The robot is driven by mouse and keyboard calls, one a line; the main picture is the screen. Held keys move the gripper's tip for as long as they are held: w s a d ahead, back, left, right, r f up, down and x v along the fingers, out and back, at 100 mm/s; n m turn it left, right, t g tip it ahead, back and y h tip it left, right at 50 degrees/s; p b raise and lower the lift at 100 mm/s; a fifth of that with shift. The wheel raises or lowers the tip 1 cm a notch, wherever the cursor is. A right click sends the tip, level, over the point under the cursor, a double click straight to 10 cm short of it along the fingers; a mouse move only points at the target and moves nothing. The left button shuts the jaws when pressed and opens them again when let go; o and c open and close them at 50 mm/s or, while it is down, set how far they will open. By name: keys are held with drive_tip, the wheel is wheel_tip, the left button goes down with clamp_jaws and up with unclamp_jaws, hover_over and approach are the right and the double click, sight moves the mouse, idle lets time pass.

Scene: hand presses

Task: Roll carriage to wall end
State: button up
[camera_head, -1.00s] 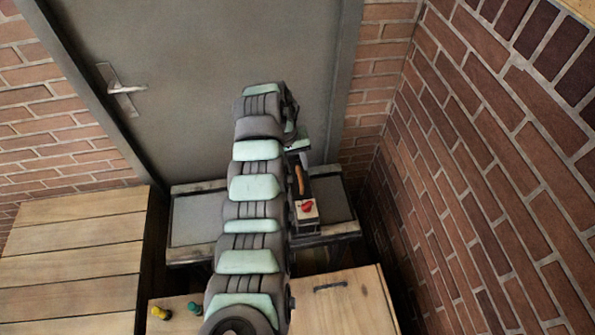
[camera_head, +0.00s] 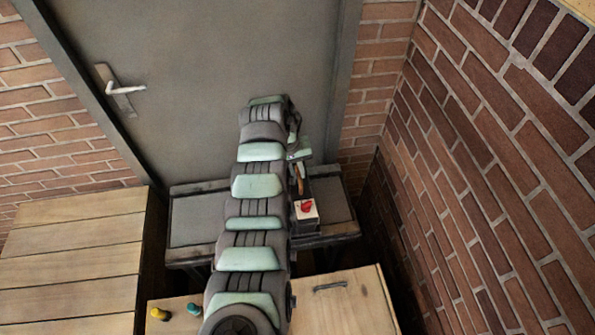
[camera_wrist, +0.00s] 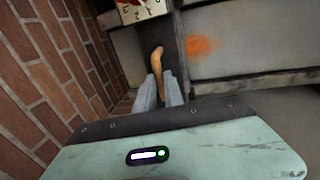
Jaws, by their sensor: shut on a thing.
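The carriage (camera_head: 308,225) is a dark, narrow block across the grey press bed (camera_head: 200,218), right of the bed's middle. Its pale top has a red part (camera_head: 306,206). That pale face with numbers and red marks (camera_wrist: 140,10) also shows at the top of the wrist view. A curved wooden handle (camera_wrist: 158,58) stands up from the carriage. My gripper (camera_wrist: 158,92) is shut on the handle's lower visible part, its two pale fingers on either side. In the head view my arm hides the carriage's left side and much of the handle.
A brick wall (camera_head: 480,150) stands at the right, with bare bed (camera_head: 330,200) between it and the carriage. A grey door (camera_head: 200,90) is behind.

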clamp_jaws()
idle(0.8)
